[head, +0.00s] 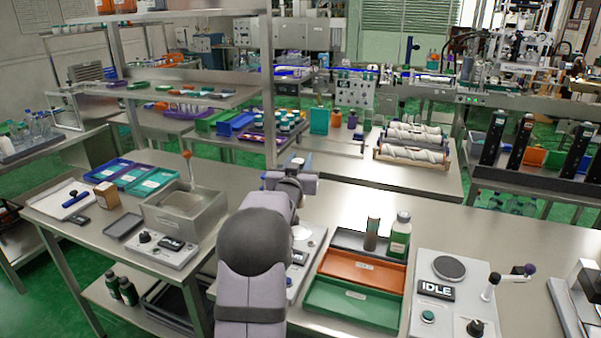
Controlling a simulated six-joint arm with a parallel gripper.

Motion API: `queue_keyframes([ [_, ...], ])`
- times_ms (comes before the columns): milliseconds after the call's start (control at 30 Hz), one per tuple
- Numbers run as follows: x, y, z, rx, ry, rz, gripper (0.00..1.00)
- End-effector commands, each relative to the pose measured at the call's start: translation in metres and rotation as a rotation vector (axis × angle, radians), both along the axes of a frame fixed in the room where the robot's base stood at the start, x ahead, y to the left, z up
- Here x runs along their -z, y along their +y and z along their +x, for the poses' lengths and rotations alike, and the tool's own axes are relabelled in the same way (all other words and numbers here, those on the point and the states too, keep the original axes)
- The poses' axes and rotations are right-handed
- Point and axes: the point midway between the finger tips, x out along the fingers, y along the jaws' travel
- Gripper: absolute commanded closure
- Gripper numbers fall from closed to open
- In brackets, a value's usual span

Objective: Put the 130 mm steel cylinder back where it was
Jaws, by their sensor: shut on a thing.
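My arm rises at the front middle and reaches over the steel bench. My gripper (293,164) is at its far end, largely hidden by my own wrist. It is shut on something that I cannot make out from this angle. I cannot clearly identify the 130 mm steel cylinder. A dull grey-brown cylinder (372,235) stands upright to the right of my arm, beside a green-labelled bottle (400,236), at a dark grey tray (349,239). I cannot tell whether it is steel.
Orange (335,265) and green (330,303) trays lie right of my arm. A panel marked IDLE (450,312) with levers stands further right. An open metal box (186,213) with an upright lever stands left. A shelf post (268,90) rises behind. Bare bench lies right of the bottle.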

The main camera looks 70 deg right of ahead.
Motion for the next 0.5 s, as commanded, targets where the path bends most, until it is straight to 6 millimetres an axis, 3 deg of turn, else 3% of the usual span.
queue_keyframes([
  [167, -0.004, -0.002, -0.004, 0.001, -0.001, -0.006, 1.00],
  [267, -0.003, -0.006, -0.017, 0.004, -0.001, -0.011, 1.00],
  [500, 0.006, -0.023, -0.075, 0.007, -0.002, -0.023, 1.00],
])
